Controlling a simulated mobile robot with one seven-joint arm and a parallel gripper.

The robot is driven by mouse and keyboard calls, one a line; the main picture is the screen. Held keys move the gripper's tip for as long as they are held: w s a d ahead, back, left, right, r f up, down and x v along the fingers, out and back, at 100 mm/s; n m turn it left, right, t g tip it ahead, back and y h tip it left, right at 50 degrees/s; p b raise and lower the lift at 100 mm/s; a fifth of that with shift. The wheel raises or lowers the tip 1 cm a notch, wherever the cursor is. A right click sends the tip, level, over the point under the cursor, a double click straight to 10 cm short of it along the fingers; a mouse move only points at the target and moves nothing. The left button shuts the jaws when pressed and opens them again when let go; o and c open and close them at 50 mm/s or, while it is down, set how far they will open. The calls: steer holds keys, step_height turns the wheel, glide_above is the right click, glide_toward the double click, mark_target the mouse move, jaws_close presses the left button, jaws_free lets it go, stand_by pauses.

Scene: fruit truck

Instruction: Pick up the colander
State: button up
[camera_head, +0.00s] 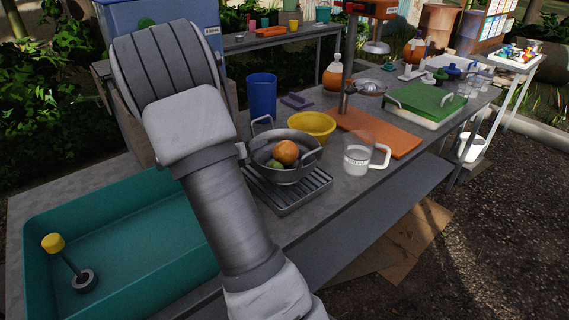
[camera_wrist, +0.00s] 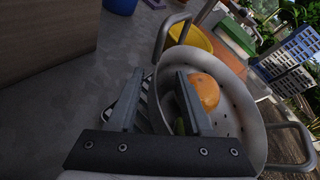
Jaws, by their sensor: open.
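The colander (camera_head: 300,175) is a grey metal bowl with two loop handles, standing upright on a dark ribbed rack (camera_head: 300,198) on the counter. It holds an orange (camera_head: 286,152) and green fruit (camera_head: 275,164). In the wrist view the perforated colander (camera_wrist: 236,97) fills the right side, with one handle (camera_wrist: 163,38) above the fingers. My gripper (camera_wrist: 160,74) is open; its right finger overlaps the bowl's inside in the picture, and its left finger is outside, over the rack. The colander's left wall lies between them. Contact cannot be told. My arm hides the gripper in the head view.
A yellow bowl (camera_head: 312,124) and a blue cup (camera_head: 262,95) stand behind the colander. A clear jug (camera_head: 357,158) is close on its right, and an orange board (camera_head: 392,142) lies beyond. A teal basin (camera_head: 120,230) is at the left.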

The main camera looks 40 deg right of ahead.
steer(key=shift+w+d, duration=0.1)
steer(key=shift+d, duration=0.15)
jaws_close()
stand_by(1.3)
